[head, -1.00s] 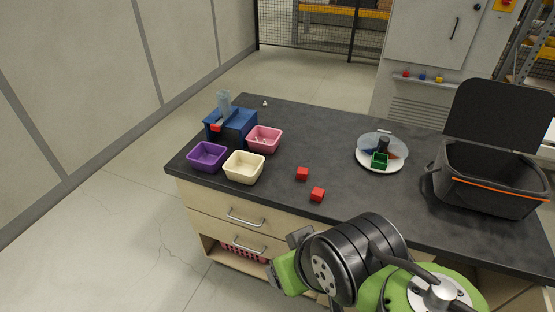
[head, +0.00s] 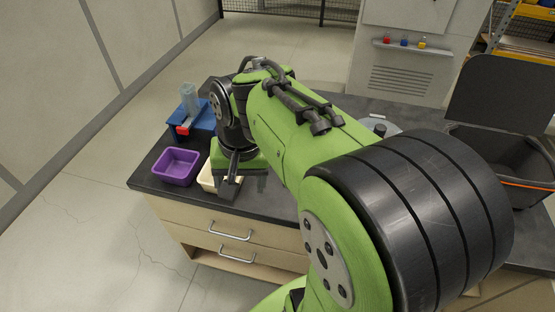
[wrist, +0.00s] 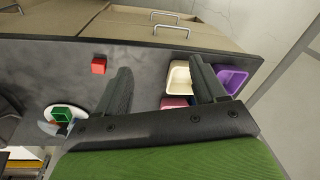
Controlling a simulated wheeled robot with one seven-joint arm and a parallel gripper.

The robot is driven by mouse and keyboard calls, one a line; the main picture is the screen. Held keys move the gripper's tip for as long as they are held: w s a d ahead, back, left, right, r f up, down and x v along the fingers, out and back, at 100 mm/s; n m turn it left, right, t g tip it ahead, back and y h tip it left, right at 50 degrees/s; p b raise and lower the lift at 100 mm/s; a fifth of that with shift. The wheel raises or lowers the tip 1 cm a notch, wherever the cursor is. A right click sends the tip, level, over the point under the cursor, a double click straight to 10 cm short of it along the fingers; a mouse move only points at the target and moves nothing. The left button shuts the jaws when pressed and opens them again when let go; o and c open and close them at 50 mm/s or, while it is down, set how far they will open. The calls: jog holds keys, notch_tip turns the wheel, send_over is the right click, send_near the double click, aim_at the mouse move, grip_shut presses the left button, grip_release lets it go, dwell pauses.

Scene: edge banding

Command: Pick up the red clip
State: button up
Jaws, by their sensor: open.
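A small red block (wrist: 99,64) lies on the dark worktop in the wrist view, left of my fingers and apart from them. A red piece (head: 183,130) sits at the front of the blue box in the head view. I cannot tell which of these is the red clip. My gripper (wrist: 160,66) is open and empty, with the cream bin (wrist: 180,78) showing between its fingers. In the head view my gripper is over the worktop near the cream bin (head: 206,178). My arm hides the middle of the worktop there.
A purple bin (head: 176,166) and a blue box (head: 201,121) with a clear upright part stand at the left. A pink bin (wrist: 174,102) is partly hidden. A green box (wrist: 62,113) sits on a round tray. A black open case (head: 505,150) stands at the right.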

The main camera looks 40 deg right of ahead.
jog(key=w+d+f+m+y+b, duration=0.1)
jog(key=w+d+f+m+y, duration=0.4)
jog(key=d, duration=0.4)
jog(key=w+d+f+m+y, duration=0.2)
jog(key=w+d+f+m, duration=0.1)
jog(key=d+f+m, duration=0.4)
jog(key=s+d+f+m+t, duration=0.2)
jog(key=d, duration=0.3)
jog(key=s+d+f+m+t+y, duration=0.1)
jog(key=s+d+f+m+t, duration=0.2)
jog(key=d, duration=0.3)
jog(key=s+d+f+m+t+y, duration=0.1)
jog(key=s+d+f+m+t, duration=0.1)
jog(key=d, duration=0.4)
jog(key=shift+s+f+m+t, duration=0.2)
jog(key=shift+s+m+t, duration=0.2)
jog(key=shift+s+m, duration=0.1)
jog(key=b+x, duration=0.4)
jog(key=x, duration=1.1)
jog(key=shift+w+a+f, duration=0.1)
jog(key=shift+w+a, duration=0.2)
jog(key=c, duration=1)
notch_tip(320, 180, up, 10)
jog(key=p, duration=0.3)
